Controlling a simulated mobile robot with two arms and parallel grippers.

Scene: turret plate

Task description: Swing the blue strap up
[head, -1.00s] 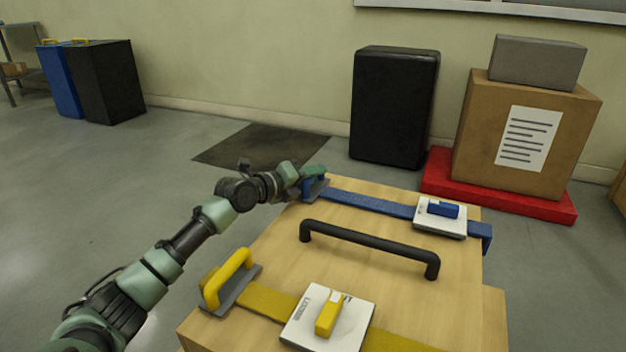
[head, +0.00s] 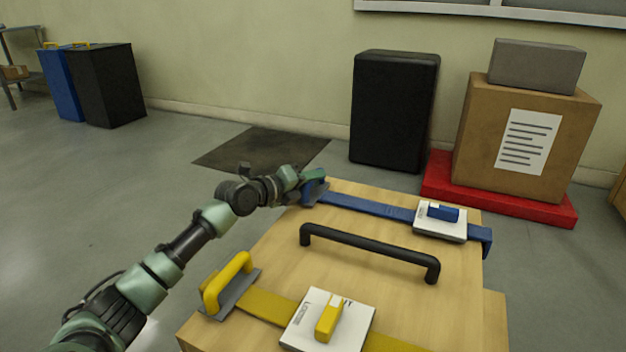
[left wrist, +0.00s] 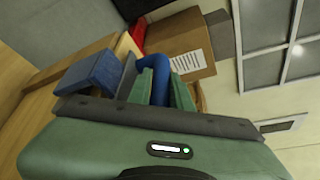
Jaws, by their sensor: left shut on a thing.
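The blue strap (head: 368,206) lies flat across the far part of the wooden box top (head: 350,270) and hangs over its right edge. Its blue handle (head: 318,182) is at the far left corner. My left gripper (head: 308,180) is at that handle and shut on it. In the left wrist view the blue handle (left wrist: 184,64) shows between the green fingers (left wrist: 162,85), and part of the strap side (left wrist: 90,72) shows to the left. The gripper partly hides the handle in the head view. My right gripper is not in view.
A white plate with a blue knob (head: 440,220) sits on the strap. A black bar handle (head: 368,245) crosses the box top. A yellow handle (head: 228,283) and yellow strap (head: 268,305) are nearer. A carton (head: 520,140) stands on a red base behind right.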

